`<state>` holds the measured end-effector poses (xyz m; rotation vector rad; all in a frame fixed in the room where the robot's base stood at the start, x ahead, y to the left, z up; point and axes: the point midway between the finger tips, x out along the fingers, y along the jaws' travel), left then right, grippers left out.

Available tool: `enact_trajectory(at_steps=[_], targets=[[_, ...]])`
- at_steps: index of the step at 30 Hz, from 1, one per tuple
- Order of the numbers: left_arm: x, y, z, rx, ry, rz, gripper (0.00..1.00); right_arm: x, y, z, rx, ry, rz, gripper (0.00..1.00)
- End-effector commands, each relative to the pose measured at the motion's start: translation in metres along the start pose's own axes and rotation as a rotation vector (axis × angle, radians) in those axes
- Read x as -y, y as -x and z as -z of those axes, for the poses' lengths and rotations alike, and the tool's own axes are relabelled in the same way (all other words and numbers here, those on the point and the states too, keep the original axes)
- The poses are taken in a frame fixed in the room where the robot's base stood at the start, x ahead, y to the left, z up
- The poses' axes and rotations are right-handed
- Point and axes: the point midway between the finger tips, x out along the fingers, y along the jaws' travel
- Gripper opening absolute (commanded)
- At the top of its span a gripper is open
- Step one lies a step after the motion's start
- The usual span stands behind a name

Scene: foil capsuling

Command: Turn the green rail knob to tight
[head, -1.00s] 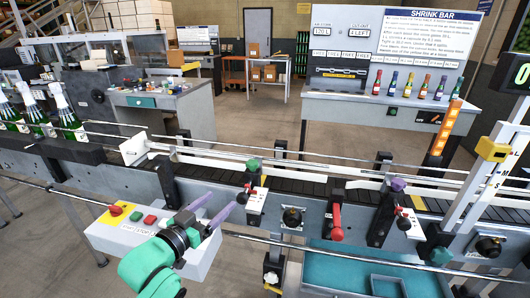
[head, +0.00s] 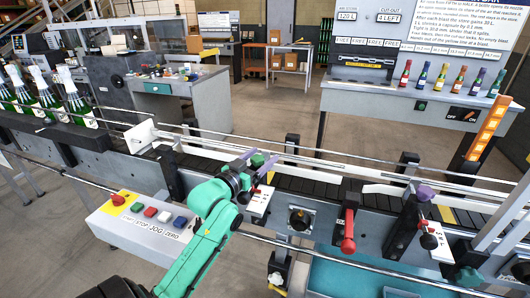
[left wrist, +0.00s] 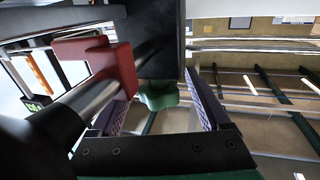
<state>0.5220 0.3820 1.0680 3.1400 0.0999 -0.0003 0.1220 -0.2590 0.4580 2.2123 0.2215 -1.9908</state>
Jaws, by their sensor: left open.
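A gap shows between the knob and the right finger; contact on the left side is hard to tell. The scale's reading is too small to make out. My right gripper is in neither view.
A metal guide rod (head: 330,258) runs along the front. Bottles (head: 75,98) stand at far left.

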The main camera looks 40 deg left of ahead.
Motion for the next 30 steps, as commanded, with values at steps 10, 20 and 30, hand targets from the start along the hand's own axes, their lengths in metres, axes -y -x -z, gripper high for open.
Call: enact_trajectory(at_steps=[10,20,30], targets=[[0.000,-0.021,-0.001,0.001,-0.001,0.000,0.80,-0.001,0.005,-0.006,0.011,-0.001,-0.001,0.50],[0.000,-0.021,-0.001,0.001,0.000,0.000,0.00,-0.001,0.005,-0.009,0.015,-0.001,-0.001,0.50],[-0.001,-0.021,-0.002,0.003,-0.005,-0.048,0.00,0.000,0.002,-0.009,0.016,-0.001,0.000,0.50]])
